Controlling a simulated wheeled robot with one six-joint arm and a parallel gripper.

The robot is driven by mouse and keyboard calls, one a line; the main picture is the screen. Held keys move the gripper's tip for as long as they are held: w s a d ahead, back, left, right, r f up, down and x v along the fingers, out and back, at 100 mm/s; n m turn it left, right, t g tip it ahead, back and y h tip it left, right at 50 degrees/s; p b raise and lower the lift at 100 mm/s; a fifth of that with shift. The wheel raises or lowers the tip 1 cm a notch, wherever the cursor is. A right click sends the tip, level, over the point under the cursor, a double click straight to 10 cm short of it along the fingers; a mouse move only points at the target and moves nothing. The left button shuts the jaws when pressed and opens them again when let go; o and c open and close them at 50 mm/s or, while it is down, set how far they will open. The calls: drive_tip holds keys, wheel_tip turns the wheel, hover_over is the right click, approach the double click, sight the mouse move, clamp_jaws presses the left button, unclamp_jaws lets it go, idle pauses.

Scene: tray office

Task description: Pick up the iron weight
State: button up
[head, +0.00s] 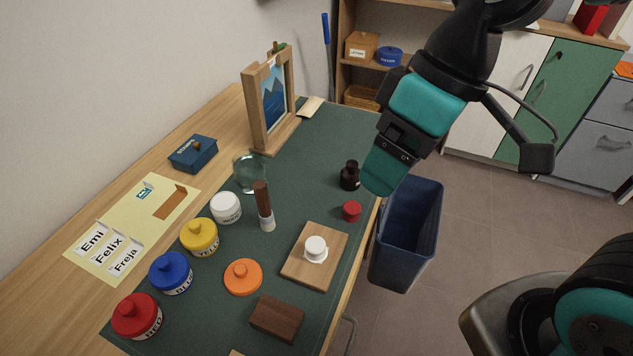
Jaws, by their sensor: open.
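The iron weight appears to be the small black knobbed piece (349,177) in the head view. It stands upright on the dark green desk mat (329,130), near the mat's right edge. My gripper (383,174) hangs just right of it in the picture, at the desk's right edge. A teal end part points downward, and the jaws are open with nothing seen between them.
A red piece (352,211) stands close in front of the weight. A wooden board (301,272) bears a white knobbed piece (316,249). A blue bin (408,225) stands below the desk edge. A glass jar (248,174), paint pots and a picture frame (268,103) fill the left.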

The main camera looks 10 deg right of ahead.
drive_tip(key=w+f+n+h, duration=0.1)
drive_tip(key=w+f+n, duration=0.15)
drive_tip(key=w, duration=0.75)
drive_tip(key=n+h, duration=0.3)
drive_tip(key=n, duration=0.1)
hover_over(351, 175)
wheel_tip(351, 175, down, 4)
drive_tip(key=f, duration=0.3)
drive_tip(key=w+f, duration=0.1)
drive_tip(key=f, duration=0.7)
drive_tip(key=shift+w+d+f, duration=0.1)
drive_tip(key=shift+w, duration=0.05)
drive_tip(key=shift+d+f, duration=0.1)
drive_tip(key=shift+f, duration=3.1)
drive_tip(key=c, duration=1.3)
drive_tip(key=shift+r, duration=0.1)
